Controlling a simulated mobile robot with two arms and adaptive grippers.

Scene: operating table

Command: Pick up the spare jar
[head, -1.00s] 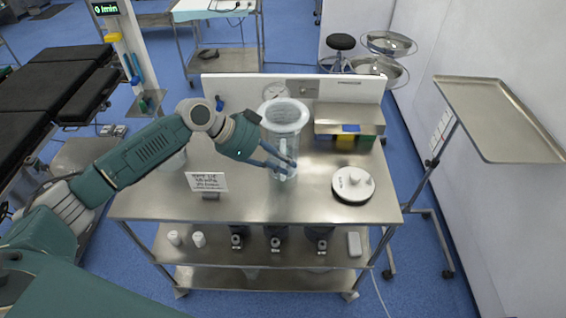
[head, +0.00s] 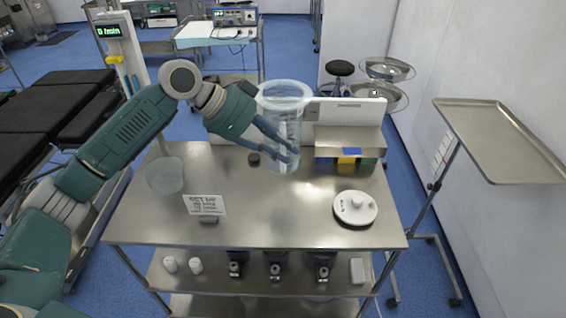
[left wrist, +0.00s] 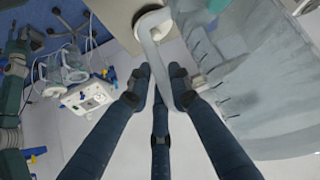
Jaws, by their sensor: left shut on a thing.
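The spare jar (head: 283,105), a tall clear container with a wide rim and markings on its side, is upright in the head view and appears raised above the steel table (head: 265,225). My left gripper (head: 286,150) reaches it from the left, its blue fingers at the jar's lower half. In the left wrist view the fingers (left wrist: 163,88) are shut on a pale strap-like handle (left wrist: 151,35), and the jar's clear wall (left wrist: 255,75) fills the right side. The handle is hard to make out in the head view. My right gripper is not in view.
A clear, open container (head: 165,176) stands at the table's left. A steel box (head: 348,138) stands at the back right. The table's middle front is clear.

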